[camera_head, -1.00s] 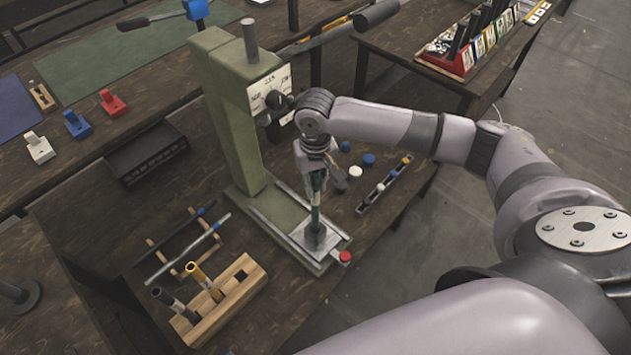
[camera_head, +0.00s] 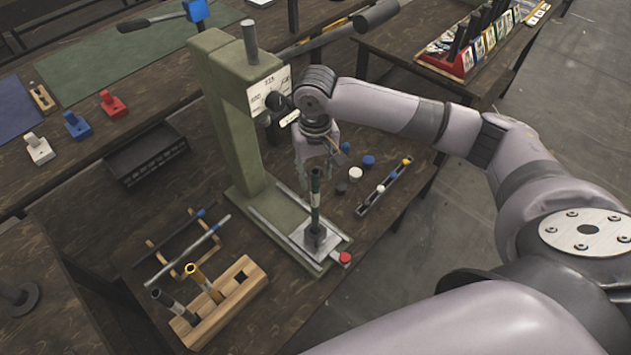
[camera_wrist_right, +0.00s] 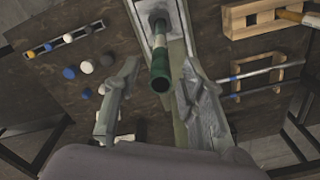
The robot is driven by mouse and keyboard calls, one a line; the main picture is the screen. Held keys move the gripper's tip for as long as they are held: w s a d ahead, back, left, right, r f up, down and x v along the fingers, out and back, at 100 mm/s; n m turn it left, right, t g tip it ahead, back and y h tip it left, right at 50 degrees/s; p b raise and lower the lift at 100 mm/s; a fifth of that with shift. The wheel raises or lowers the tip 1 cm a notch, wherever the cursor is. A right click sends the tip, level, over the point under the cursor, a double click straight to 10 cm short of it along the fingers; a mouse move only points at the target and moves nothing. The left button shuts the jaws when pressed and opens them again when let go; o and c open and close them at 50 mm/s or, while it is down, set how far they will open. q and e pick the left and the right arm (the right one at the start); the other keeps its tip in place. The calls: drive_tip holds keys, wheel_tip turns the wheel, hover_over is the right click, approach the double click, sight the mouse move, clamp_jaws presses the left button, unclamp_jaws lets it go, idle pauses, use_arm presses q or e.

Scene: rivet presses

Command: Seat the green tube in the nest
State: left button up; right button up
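The green tube (camera_head: 315,196) stands upright on the metal nest (camera_head: 315,237) on the base of the green press (camera_head: 232,110). How deep the tube sits in the nest I cannot tell. My left gripper is not in view.
A wooden block (camera_head: 222,300) with a yellow-ringed tube and a dark tube stands at the front left, near a rod rack (camera_head: 185,245). A red button (camera_head: 345,257) is beside the nest. Several coloured caps (camera_head: 355,172) and a narrow tray (camera_head: 384,187) lie right.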

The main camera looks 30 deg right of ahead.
wheel_tip(320, 180, up, 7)
drive_tip(key=shift+r, duration=0.15)
idle(0.6)
